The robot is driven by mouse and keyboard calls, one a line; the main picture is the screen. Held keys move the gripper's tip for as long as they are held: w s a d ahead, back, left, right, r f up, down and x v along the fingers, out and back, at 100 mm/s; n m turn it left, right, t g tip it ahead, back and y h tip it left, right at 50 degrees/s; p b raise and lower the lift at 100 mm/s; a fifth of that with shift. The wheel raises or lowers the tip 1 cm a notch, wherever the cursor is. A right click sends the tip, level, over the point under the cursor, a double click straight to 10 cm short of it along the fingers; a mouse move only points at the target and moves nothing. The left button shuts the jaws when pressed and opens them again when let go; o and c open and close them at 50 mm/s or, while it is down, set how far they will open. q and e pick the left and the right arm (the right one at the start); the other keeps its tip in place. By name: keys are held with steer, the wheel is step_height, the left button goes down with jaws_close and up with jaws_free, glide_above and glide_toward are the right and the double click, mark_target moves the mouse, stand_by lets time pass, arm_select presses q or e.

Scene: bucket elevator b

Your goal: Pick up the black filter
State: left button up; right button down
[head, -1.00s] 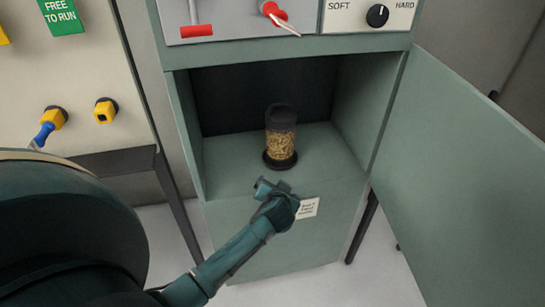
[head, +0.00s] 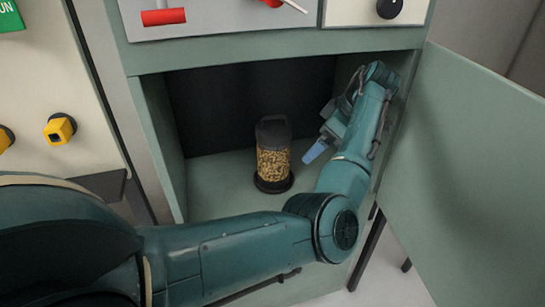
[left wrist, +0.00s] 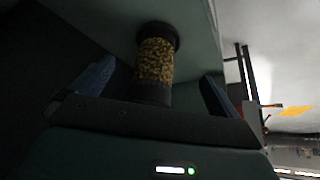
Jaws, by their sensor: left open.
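The black filter (head: 274,160) stands upright on the floor of the open cabinet compartment. It is a clear cylinder full of yellow-brown grains, with a black cap and a wider black base. My left gripper (head: 320,134) is inside the compartment, just right of the filter, open, with its fingers pointing left towards it. In the left wrist view the filter (left wrist: 155,60) appears upside down, between the two spread fingers. I cannot tell how deep between them it sits. No grip on it shows. My right gripper is not in view.
The compartment's green walls (head: 165,150) stand close around, and its top edge (head: 280,52) is above my arm. The open door (head: 470,160) spans the right side. A panel with a red handle (head: 163,17) is above. Yellow knobs (head: 60,128) are at the left.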

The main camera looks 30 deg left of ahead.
mark_target(277, 128)
arm_select(q)
steer(key=a, duration=0.7)
steer(key=shift+s+a, duration=0.15)
steer(key=shift+s, duration=0.15)
steer(key=a, duration=0.4)
steer(key=shift+s+a+f+p, duration=0.2)
steer(key=shift+a+f+p, duration=0.05)
steer(key=shift+f+p, duration=0.05)
steer(key=shift+a+f, duration=0.1)
steer(key=shift+f, duration=0.1)
steer(key=c, duration=1.5)
steer(key=shift+c, duration=0.3)
steer(key=shift+r, duration=0.15)
